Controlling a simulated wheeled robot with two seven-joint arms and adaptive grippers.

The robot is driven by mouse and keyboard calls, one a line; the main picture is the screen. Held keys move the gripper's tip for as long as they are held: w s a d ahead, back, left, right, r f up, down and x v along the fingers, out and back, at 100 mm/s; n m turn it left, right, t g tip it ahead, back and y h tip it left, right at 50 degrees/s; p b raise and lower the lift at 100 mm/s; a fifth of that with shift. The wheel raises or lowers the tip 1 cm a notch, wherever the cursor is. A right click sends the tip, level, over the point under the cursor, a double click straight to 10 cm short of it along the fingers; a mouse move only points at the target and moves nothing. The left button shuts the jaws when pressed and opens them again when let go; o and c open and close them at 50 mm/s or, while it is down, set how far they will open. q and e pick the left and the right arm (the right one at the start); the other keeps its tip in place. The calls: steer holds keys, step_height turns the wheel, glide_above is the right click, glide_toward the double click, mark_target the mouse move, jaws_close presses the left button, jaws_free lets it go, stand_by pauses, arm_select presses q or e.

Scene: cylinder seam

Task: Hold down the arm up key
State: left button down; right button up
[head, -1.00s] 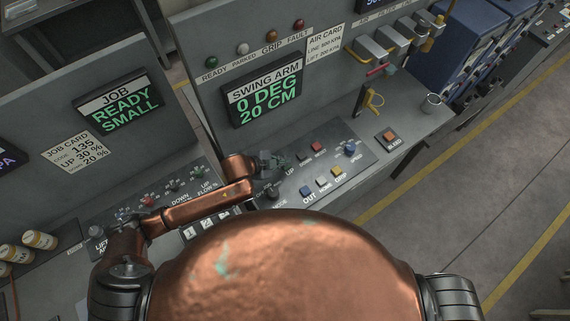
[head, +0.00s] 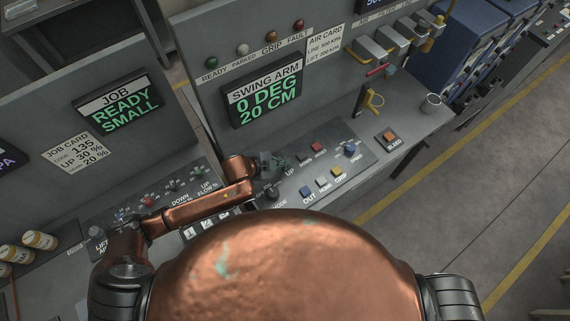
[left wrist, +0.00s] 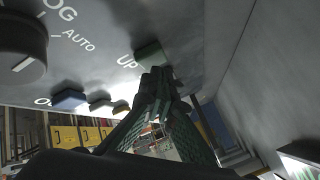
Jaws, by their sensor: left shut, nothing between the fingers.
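The swing arm panel (head: 318,172) has a key marked UP. In the left wrist view this UP key (left wrist: 149,52) is green, beside its white label. My left gripper (head: 272,160) is shut and empty over the UP key, hiding most or all of it in the head view. In the left wrist view the shut fingertips (left wrist: 155,76) overlap the key's near edge; I cannot tell whether they press it down. The swing arm display (head: 265,101) reads 0 DEG, 20 CM. My right gripper is not in view.
Beside the UP label are a red key (head: 318,147), a blue OUT key (head: 306,191), a yellow GRIP key (head: 338,171) and a mode knob (head: 271,191). An orange bleed button (head: 389,135) and a mug (head: 432,103) are farther right. The vertical display panel rises close behind the gripper.

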arm_select(q)
steer(key=shift+f, duration=0.6)
stand_by(2.1)
stand_by(3.9)
steer(key=shift+r+p, duration=0.95)
steer(key=shift+r, duration=0.1)
step_height(320, 180, up, 5)
steer(key=p, duration=0.5)
